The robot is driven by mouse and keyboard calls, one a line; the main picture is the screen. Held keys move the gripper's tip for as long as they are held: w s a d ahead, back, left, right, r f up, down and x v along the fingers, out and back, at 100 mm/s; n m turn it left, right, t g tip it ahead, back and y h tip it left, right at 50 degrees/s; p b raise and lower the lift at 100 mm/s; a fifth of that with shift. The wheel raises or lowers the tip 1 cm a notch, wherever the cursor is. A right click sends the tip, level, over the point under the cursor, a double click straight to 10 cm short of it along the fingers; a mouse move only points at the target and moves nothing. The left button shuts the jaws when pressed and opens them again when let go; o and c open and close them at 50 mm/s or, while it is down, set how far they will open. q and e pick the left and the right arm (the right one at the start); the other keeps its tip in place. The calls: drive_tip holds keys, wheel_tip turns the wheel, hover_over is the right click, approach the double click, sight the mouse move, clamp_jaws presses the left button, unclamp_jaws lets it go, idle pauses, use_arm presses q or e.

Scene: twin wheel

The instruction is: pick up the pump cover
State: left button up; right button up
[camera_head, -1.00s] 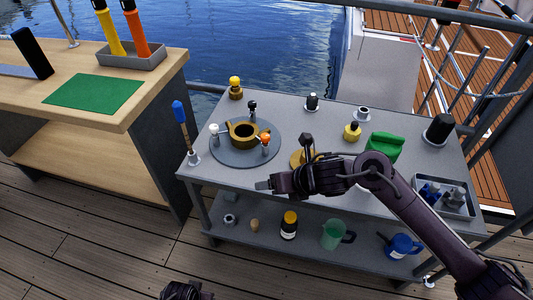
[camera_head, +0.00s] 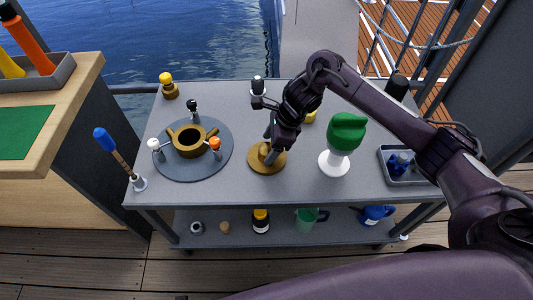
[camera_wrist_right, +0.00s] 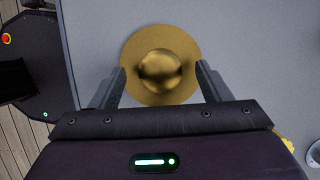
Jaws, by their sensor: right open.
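The pump cover, a brass disc with a round raised knob, lies flat on the grey table (camera_head: 240,92). I take it to be the brass disc (camera_head: 258,166) at the table's front middle; it fills the top middle of the right wrist view (camera_wrist_right: 160,40). My right gripper (camera_head: 268,148) points down over it, partly hiding it. In the right wrist view its two fingers stand apart, one on each side of the knob (camera_wrist_right: 160,67), with gaps between. The gripper is open and empty. My left gripper is out of view.
Left of the cover, a brass pump body (camera_head: 188,142) sits on a round grey plate (camera_head: 192,173) with small knobbed tools. A green-topped white object (camera_head: 340,140) stands close right. A grey tray (camera_head: 385,172) lies farther right. A blue-handled brush (camera_head: 112,152) stands at the left edge.

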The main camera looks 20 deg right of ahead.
sight(267, 147)
drive_tip(key=shift+x, duration=1.05)
drive_tip(key=c, duration=1.3)
drive_tip(key=shift+w+r, duration=0.1)
drive_tip(key=shift+r, duration=0.55)
wheel_tip(267, 147, up, 5)
drive_tip(key=shift+r+p, duration=0.1)
drive_tip(key=shift+p, duration=0.25)
use_arm(q)
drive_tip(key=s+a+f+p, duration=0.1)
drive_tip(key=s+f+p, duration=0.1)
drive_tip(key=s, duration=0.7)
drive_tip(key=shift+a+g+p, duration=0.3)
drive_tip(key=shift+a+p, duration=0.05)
drive_tip(key=shift+p, duration=0.55)
use_arm(e)
wheel_tip(267, 147, up, 14)
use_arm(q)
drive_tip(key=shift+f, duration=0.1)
